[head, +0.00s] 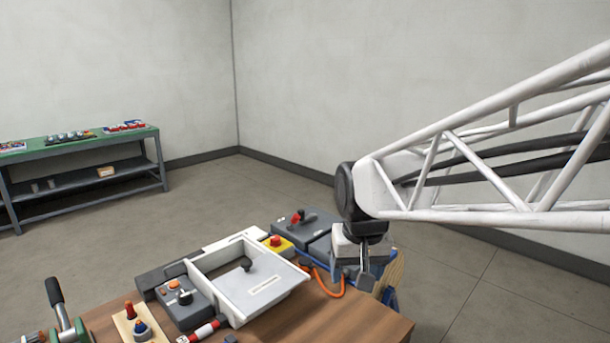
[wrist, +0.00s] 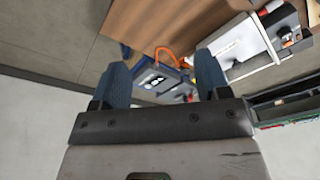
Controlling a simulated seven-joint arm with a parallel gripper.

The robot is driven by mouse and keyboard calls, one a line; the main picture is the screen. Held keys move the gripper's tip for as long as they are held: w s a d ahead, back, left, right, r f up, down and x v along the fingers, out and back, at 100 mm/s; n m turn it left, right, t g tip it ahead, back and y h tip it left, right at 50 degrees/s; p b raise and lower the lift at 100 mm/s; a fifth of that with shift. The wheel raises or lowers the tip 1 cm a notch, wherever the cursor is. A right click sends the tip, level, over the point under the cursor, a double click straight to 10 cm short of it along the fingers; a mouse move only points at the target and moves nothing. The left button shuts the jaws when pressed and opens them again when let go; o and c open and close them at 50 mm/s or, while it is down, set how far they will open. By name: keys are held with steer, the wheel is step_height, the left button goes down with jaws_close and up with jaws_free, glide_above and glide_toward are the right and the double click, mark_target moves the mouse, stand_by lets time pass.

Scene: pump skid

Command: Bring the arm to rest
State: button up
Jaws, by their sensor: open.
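My gripper (wrist: 161,64) is open in the wrist view, its two blue-grey fingers apart with nothing held between them. Beyond the gap I see a grey box with an orange cable and part of the wooden table. In the head view my white lattice arm reaches in from the right. Its end, with the gripper (head: 366,281), hangs over the right back part of the table. The fingertips there are small and partly hard to make out. I cannot tell how far they are above the things below.
The wooden table (head: 345,322) carries a white tray (head: 225,302), a grey control box (head: 185,305), a yellow box with a red button (head: 277,243), and an orange cable (head: 324,285). A green-topped bench (head: 80,142) stands far left. The floor between is clear.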

steer(key=s+d+f, duration=0.1)
steer(key=s+d, duration=0.3)
steer(key=s, duration=0.4)
steer(key=s+d+f+m, duration=0.1)
steer(key=s+d+f, duration=0.1)
steer(key=s+d, duration=0.3)
steer(key=shift+s+t+h, duration=0.3)
steer(key=shift+s, duration=1.75)
